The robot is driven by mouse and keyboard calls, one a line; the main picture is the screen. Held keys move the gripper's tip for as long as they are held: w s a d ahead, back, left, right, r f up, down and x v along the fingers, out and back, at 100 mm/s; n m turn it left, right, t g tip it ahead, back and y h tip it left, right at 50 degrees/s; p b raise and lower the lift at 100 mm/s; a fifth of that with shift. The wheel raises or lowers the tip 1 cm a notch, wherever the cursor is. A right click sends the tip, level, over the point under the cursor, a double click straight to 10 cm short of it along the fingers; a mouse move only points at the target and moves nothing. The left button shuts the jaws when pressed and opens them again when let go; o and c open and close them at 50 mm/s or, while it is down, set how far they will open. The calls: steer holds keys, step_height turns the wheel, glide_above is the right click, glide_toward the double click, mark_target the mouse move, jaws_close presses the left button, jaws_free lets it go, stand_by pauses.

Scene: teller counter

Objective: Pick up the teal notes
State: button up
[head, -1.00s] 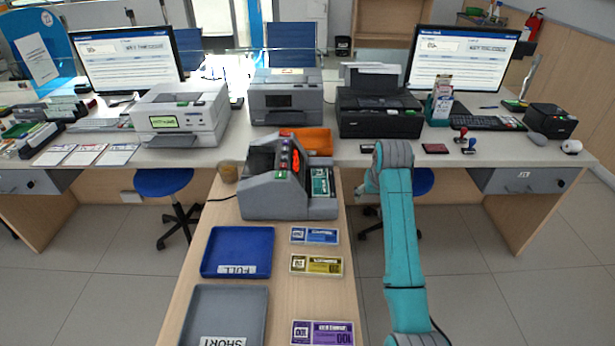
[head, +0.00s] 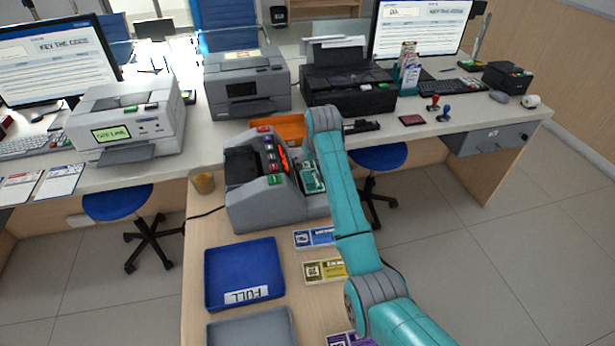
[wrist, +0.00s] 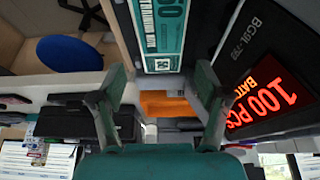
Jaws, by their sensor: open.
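The teal notes (head: 312,178) lie in the right-hand pocket of the grey counting machine (head: 250,205), partly covered by my arm in the head view. In the wrist view the teal notes (wrist: 160,30) show at the top centre, with white print and a pale band. My gripper (wrist: 162,88) is open and empty, its two fingers spread on either side below the notes in the picture. The notes are not between the fingertips. In the head view my arm hides the gripper.
The machine's lit red display (wrist: 262,92) reads "100 PCS" close to the right finger. Blue (head: 245,262) and grey (head: 250,330) trays lie in front of the machine. Blue notes (head: 313,237) and yellow notes (head: 323,271) lie beside them. An orange bin (head: 290,128) stands behind.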

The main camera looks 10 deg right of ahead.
mark_target(310, 175)
steer(key=x, duration=0.5)
steer(key=shift+s+a+f, duration=0.1)
steer(key=shift+s+f, duration=0.15)
steer(key=shift+s, duration=0.1)
steer(key=shift+w+f, duration=0.2)
steer(key=shift+f, duration=0.3)
steer(key=c, duration=1.1)
step_height(310, 175, up, 10)
steer(key=shift+r, duration=0.1)
